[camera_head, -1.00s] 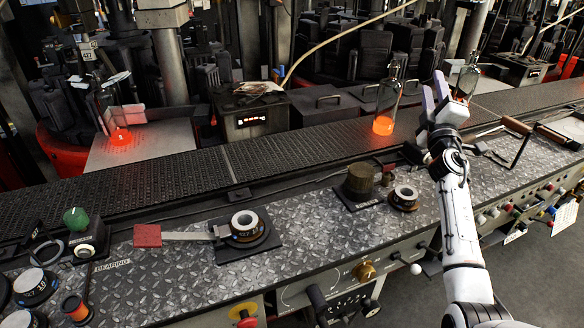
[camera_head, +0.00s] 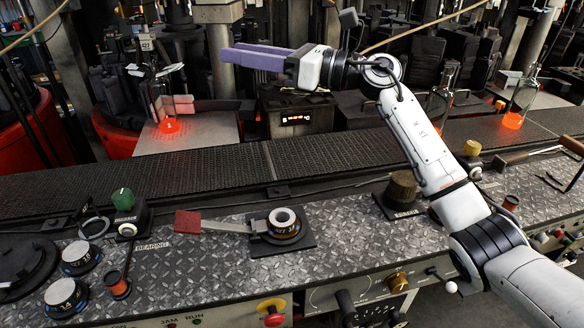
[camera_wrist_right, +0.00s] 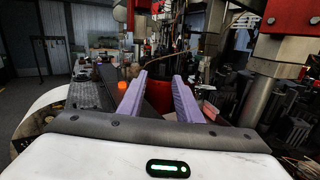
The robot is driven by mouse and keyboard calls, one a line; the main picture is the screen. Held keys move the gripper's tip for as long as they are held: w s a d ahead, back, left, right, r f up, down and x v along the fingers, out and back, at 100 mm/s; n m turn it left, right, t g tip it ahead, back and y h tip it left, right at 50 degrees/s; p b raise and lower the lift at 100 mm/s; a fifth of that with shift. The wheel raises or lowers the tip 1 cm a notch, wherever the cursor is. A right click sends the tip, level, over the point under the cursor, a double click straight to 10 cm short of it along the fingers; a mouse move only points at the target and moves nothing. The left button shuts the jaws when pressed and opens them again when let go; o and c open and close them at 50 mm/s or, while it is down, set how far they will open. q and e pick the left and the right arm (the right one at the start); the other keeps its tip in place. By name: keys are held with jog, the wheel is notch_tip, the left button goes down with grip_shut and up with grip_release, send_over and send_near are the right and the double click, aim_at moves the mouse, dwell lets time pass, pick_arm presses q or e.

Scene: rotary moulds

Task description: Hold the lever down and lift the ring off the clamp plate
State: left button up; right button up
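The clamp plate (camera_head: 306,240) is a dark square on the checkered-metal bench, near the middle of the head view. A dark ring with a pale top (camera_head: 284,220) sits on it. The lever (camera_head: 224,226), a flat grey bar with a red grip (camera_head: 187,221), runs left from the ring; how far it is pressed down is hard to tell. My right gripper (camera_head: 228,52) is raised well above and behind the plate, over the conveyor's far side, pointing left. Its purple fingers are apart and empty in the right wrist view (camera_wrist_right: 160,76). My left gripper is not in view.
A green knob (camera_head: 123,198) and several labelled rings, one of them (camera_head: 81,257), are on the bench left. A brown cylinder (camera_head: 401,188) stands right of the plate. The conveyor (camera_head: 200,170) runs behind. Bottles with glowing bases, one (camera_head: 520,100), stand at the back right.

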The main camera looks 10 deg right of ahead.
jog(key=s+a+f+n+g+h, duration=0.3)
jog(key=s+a+f+n+g, duration=0.2)
jog(key=a+n, duration=0.2)
jog(key=n+g+h, duration=0.5)
jog(key=n+h, duration=0.6)
jog(key=h, duration=0.2)
send_near(292, 221)
notch_tip(292, 221, down, 9)
jog(key=shift+s+a+r, duration=0.1)
jog(key=shift+a+r, duration=0.05)
jog(key=shift+r, duration=0.05)
jog(key=shift+c, duration=0.5)
grip_shut()
